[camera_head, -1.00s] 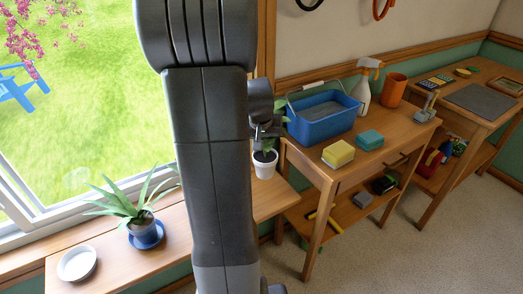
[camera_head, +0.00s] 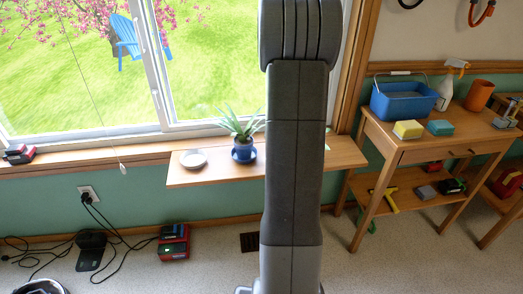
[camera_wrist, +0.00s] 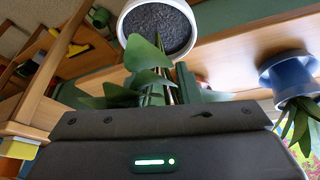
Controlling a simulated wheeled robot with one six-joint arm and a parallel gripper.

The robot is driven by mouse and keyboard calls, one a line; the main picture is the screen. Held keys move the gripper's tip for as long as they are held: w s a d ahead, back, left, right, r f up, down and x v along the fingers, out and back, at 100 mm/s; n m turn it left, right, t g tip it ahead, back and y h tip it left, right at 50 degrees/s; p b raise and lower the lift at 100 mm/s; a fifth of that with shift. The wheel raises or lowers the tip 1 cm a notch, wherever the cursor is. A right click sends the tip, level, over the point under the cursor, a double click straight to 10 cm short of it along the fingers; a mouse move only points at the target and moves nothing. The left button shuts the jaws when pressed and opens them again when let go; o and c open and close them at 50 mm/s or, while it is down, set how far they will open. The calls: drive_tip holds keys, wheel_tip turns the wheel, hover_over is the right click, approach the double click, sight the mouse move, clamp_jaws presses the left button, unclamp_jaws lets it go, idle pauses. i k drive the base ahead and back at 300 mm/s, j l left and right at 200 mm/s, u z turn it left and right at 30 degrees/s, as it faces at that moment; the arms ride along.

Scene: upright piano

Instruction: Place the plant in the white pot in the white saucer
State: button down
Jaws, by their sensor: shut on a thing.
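The white pot (camera_wrist: 128,30) with dark soil and a broad-leaved green plant (camera_wrist: 148,58) shows at the top of the wrist view. My gripper (camera_wrist: 172,88) is shut on the plant's stems and leaves; whether the pot touches a surface is unclear. In the head view my own arm hides the gripper and the white pot. The white saucer (camera_head: 193,159) lies empty at the left part of the wooden window shelf (camera_head: 215,178); it does not show in the wrist view.
A spiky plant in a blue pot (camera_head: 242,150) stands in a blue saucer right of the white saucer, and also shows in the wrist view (camera_wrist: 287,75). A wooden side table (camera_head: 412,157) with a blue bucket (camera_head: 402,104) and sponges stands at right. Cables (camera_head: 110,232) lie on the floor.

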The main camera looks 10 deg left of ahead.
sight(194, 160)
drive_tip(key=j+u, duration=0.1)
drive_tip(key=u, duration=0.35)
drive_tip(key=j+u, duration=0.1)
drive_tip(key=u, duration=0.3)
drive_tip(key=i+j+u, duration=0.1)
drive_tip(key=u, duration=0.35)
drive_tip(key=i+u, duration=0.1)
drive_tip(key=u, duration=0.3)
drive_tip(key=j+u, duration=0.1)
drive_tip(key=u, duration=0.35)
drive_tip(key=i+u, duration=0.15)
drive_tip(key=u, duration=0.25)
drive_tip(key=i+j+u, duration=0.1)
drive_tip(key=i, duration=0.35)
drive_tip(key=i+z, duration=0.1)
drive_tip(key=z, duration=0.3)
drive_tip(key=i+z, duration=0.15)
drive_tip(key=z, duration=0.25)
drive_tip(key=i+z, duration=0.1)
drive_tip(key=z, duration=0.25)
drive_tip(key=i+j+z, duration=0.1)
drive_tip(key=z, duration=0.3)
